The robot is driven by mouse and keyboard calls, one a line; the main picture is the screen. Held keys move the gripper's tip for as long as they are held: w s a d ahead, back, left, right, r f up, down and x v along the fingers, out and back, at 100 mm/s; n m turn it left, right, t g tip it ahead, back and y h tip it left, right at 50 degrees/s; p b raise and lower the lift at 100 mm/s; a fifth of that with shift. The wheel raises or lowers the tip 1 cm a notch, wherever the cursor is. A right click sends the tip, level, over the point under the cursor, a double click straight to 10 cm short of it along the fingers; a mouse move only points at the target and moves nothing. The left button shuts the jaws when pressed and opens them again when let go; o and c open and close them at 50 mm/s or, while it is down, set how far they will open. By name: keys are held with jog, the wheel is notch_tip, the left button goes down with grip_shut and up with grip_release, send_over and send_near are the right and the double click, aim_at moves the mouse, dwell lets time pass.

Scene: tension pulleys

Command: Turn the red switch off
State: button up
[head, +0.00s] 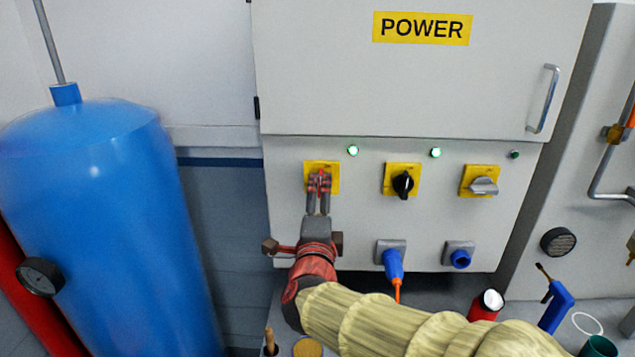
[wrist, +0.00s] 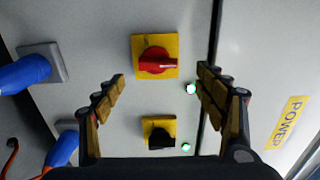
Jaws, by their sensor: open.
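The red switch (wrist: 156,61) is a rotary knob on a yellow square plate on the grey power cabinet (head: 420,240). In the wrist view it sits beyond and between my open fingers, with its handle pointing right, toward the green light. In the head view my gripper (head: 319,190) is in front of the left-hand yellow plate (head: 334,166) and mostly covers the red switch. In the wrist view my gripper (wrist: 161,84) is open and empty, with the fingers on either side of the knob.
A black switch (head: 403,184) and a grey switch (head: 484,186) are to the right. Two green lights (head: 353,151) (head: 435,152) glow above. Blue plugs (head: 393,264) sit below. A blue tank (head: 100,220) stands left. Several small items lie on the surface below.

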jog(key=w+b, duration=0.1)
jog(key=w, duration=0.6)
jog(key=shift+w+f, duration=0.15)
jog(key=shift+w, duration=0.25)
jog(key=c, duration=0.3)
jog(key=c, duration=0.8)
jog(key=shift+c, duration=0.3)
